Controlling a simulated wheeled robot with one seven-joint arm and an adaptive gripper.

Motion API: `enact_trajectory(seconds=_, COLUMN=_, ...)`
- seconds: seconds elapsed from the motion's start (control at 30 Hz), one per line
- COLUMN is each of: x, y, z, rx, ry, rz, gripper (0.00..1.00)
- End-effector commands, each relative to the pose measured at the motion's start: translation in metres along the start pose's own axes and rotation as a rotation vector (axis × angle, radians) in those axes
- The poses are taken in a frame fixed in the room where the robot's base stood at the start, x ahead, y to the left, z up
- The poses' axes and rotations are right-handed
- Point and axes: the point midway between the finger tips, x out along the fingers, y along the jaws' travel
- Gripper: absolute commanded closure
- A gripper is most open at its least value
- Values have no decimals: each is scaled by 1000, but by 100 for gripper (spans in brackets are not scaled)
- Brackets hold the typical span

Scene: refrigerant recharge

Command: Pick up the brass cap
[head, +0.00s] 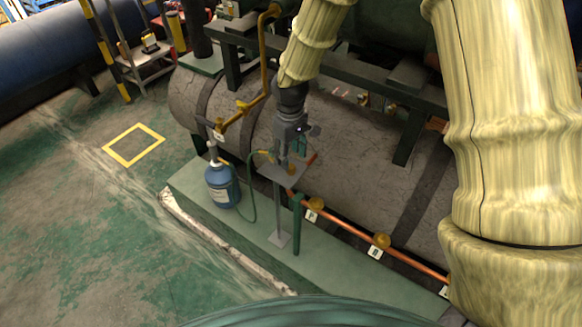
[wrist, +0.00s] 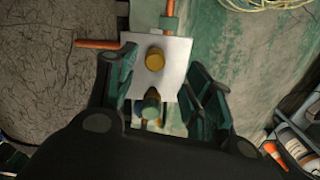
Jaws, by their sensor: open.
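The brass cap (wrist: 155,59) sits on a small grey plate (wrist: 177,52) in the wrist view. In the head view the cap (head: 291,169) shows small on the plate of a thin stand (head: 278,210). My gripper (wrist: 160,76) is open above the plate, its green fingers apart on the left and right of the cap. The cap lies toward the fingertip end, with nothing held. In the head view my gripper (head: 293,157) points down just over the plate.
A blue cylinder (head: 222,187) with a green hose (head: 252,195) stands left of the stand. A copper pipe (head: 345,226) with brass fittings runs to the right. A large grey tank (head: 345,150) is close behind. Open green floor (head: 100,230) lies to the left.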

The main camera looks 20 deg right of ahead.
Motion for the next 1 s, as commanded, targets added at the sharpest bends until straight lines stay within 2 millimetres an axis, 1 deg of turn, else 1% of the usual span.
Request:
enact_trajectory(seconds=0.27, x=10, y=2, z=1, rx=2, ry=-2, rz=-1, gripper=48)
enact_trajectory(seconds=0.73, x=49, y=7, z=-2, rx=2, ry=-1, rz=0, gripper=48)
enact_trajectory(seconds=0.83, x=54, y=7, z=-2, rx=2, ry=-1, rz=0, gripper=48)
enact_trajectory(seconds=1.0, x=55, y=7, z=-2, rx=2, ry=0, rz=1, gripper=48)
